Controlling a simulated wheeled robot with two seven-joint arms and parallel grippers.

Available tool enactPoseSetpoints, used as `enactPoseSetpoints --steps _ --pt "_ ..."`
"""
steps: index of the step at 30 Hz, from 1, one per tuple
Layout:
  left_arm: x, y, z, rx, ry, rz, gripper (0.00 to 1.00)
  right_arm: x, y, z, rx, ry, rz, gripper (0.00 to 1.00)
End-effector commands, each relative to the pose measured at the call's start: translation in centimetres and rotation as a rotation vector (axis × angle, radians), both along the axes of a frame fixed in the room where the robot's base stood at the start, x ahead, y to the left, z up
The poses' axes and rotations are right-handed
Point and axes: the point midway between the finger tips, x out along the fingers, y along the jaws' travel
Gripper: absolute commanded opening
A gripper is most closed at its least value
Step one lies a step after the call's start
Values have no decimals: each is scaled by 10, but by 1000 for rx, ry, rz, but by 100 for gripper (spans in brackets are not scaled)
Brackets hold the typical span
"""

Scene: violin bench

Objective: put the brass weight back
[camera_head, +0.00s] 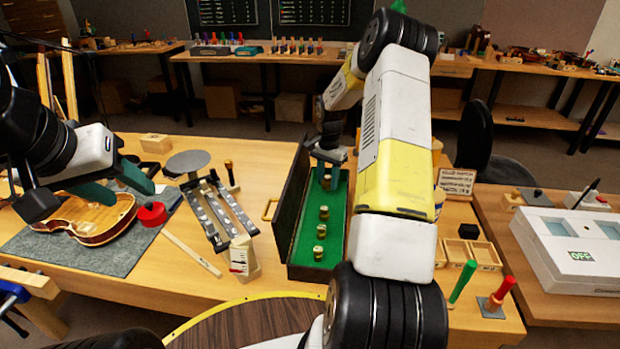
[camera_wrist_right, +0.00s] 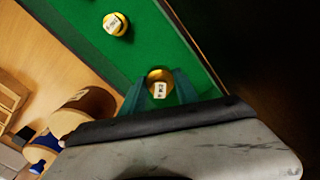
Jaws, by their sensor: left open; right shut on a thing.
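A long dark case lined in green (camera_head: 306,240) stands open on the bench, with a row of small brass weights along it. My right gripper (camera_head: 327,176) reaches down into its far end. In the right wrist view the green fingers (camera_wrist_right: 159,90) are shut on a brass weight (camera_wrist_right: 158,76) with a white label. The weight is over the green lining; I cannot tell whether it touches the floor. Another labelled brass weight (camera_wrist_right: 115,24) stands apart from it. Nearer weights (camera_head: 323,213) stand in the case. My left gripper (camera_head: 113,185) is open and empty above the violin body.
The violin body (camera_head: 92,218) lies on a grey mat (camera_head: 35,245) at left. A balance-like metal stand (camera_head: 215,215) is left of the case. A wooden tray (camera_head: 472,253) and a green-handled tool (camera_head: 462,282) are to the right. My right arm hides part of the bench.

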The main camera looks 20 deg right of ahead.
Motion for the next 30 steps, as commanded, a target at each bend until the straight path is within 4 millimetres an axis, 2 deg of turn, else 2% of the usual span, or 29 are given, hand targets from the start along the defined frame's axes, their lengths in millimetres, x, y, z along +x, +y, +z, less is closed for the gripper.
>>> enactPoseSetpoints --steps 5,12,22,23,24,26,30 --pt "0 0 0 0 0 0 48 0 0 -14 -1 -1 0 0" --pt "0 0 0 0 0 0 48 0 0 -43 0 -1 0 0" --pt "0 0 0 0 0 0 48 0 0 -46 -1 -2 1 0" --pt "0 0 0 0 0 0 48 0 0 -47 -1 -2 1 38" --pt "0 0 0 0 0 0 48 0 0 -46 -1 -2 1 46" --pt "0 0 0 0 0 0 48 0 0 -46 -1 -2 1 58" --pt "0 0 0 0 0 0 48 0 0 -46 -1 -2 1 58"
